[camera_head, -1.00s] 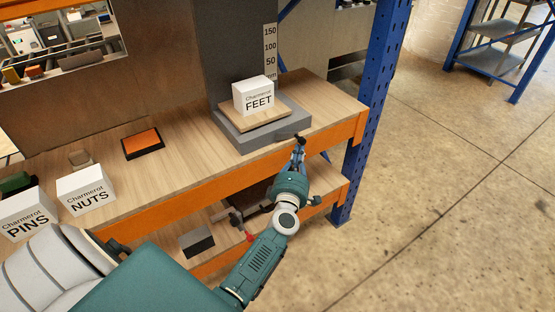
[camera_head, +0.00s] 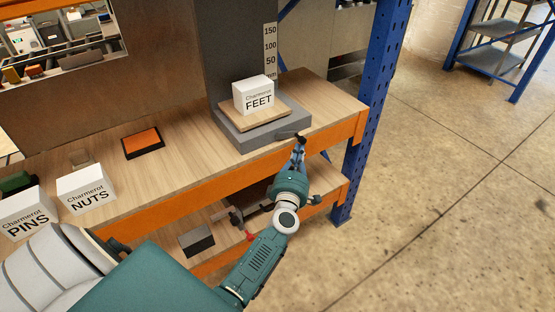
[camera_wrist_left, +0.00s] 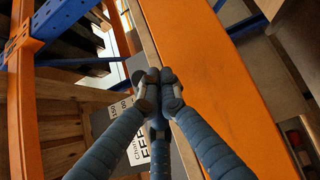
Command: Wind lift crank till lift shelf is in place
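The lift shelf (camera_head: 277,120) is a wooden board low on the grey lift, with a white FEET box (camera_head: 254,95) on it. The dark lift crank (camera_head: 286,135) sticks out at the lift's front right corner, just above the bench edge. My left gripper (camera_head: 299,140) is at the crank's outer end. In the left wrist view its blue fingers (camera_wrist_left: 157,82) are drawn together at the tips, around what seems to be the crank's end, which they mostly hide. My right gripper is not in view.
A height scale (camera_head: 270,55) marked up to 150 stands behind the lift. PINS (camera_head: 27,213) and NUTS (camera_head: 86,189) boxes and an orange pad (camera_head: 143,143) are on the bench at left. An orange beam (camera_head: 220,187) runs below the bench top; a blue post (camera_head: 366,115) stands at right.

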